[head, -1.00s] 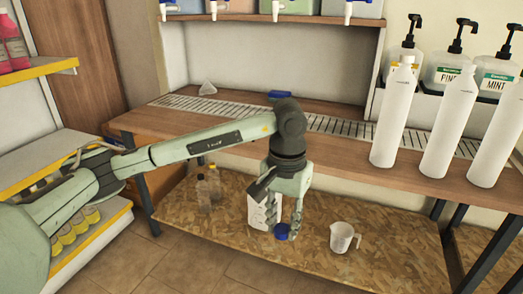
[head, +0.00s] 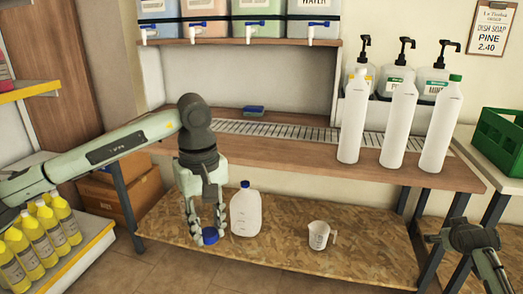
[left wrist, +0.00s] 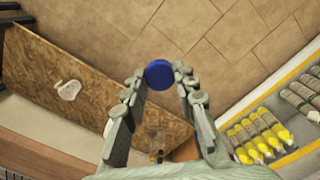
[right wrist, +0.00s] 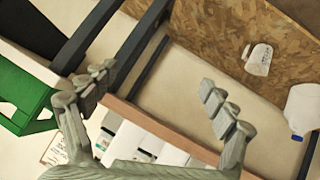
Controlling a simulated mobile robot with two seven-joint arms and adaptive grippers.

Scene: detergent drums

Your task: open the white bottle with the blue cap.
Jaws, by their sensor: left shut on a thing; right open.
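A white bottle (head: 246,214) with a small blue top stands upright on the low chipboard shelf. It also shows at the right edge of the right wrist view (right wrist: 302,107), its blue top (right wrist: 297,137) visible. My left gripper (head: 208,233) points down, left of the bottle and apart from it in the head view. It is shut on a round blue cap-like thing (head: 210,237), which also shows between its fingertips in the left wrist view (left wrist: 160,74). My right gripper (right wrist: 160,95) is open and empty; its arm shows at the lower right of the head view.
A white measuring cup (head: 318,235) stands right of the bottle on the chipboard shelf (head: 370,262). Tall white bottles (head: 398,125), one green-capped, stand on the counter above. Yellow bottles (head: 45,235) fill the left rack.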

